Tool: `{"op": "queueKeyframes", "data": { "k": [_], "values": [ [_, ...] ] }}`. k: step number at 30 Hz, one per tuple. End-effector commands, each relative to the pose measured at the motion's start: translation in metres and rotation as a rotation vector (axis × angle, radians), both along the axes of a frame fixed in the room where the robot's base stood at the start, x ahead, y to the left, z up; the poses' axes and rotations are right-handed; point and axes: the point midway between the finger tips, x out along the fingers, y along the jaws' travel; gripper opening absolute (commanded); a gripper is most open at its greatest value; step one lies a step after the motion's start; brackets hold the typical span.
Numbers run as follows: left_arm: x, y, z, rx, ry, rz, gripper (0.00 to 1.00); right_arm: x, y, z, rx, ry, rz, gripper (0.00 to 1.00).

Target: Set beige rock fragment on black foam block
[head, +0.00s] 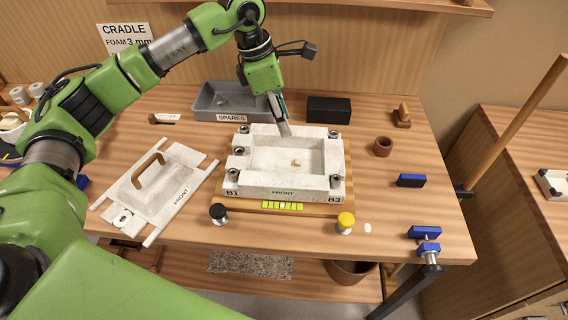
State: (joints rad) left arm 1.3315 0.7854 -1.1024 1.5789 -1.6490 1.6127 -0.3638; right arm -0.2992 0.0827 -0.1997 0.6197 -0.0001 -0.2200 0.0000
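A small beige rock fragment (296,163) lies on the floor of the white open mold box marked FRONT (247,184), near its middle. The black foam block (329,109) stands at the back of the bench, behind and right of the box. My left gripper (284,130) points down over the back wall of the box, left of the foam block and apart from the fragment. Its fingers are seen edge-on, so I cannot tell whether they are open or shut. My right gripper is not in view.
A grey SPARES tray (205,103) stands behind the box. A white lid with a brown handle (189,165) lies to the left. Black (217,212) and yellow (346,221) knobs stand in front. A brown cup (382,146) and blue-black block (411,180) sit right, with bare bench between.

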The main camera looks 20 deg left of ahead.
Motion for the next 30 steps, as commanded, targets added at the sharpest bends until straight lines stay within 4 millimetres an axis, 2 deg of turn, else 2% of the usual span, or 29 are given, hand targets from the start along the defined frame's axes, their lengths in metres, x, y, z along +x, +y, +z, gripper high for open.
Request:
{"op": "queueKeyframes", "data": {
  "k": [5,12,19,27,30],
  "values": [
    [0.002,-0.007,-0.021,-0.004,0.008,0.015,0.33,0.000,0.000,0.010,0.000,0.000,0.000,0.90],
    [0.008,-0.017,-0.065,-0.004,0.007,0.014,0.33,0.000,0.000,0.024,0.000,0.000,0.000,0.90],
    [0.010,-0.021,-0.083,-0.003,0.004,0.013,0.33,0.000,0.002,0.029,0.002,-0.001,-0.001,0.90],
    [0.010,-0.026,-0.112,-0.002,0.006,0.013,0.33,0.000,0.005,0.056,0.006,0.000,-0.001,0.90],
    [0.012,-0.029,-0.126,-0.003,0.006,0.014,0.33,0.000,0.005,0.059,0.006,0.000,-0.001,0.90]
  ]
}}
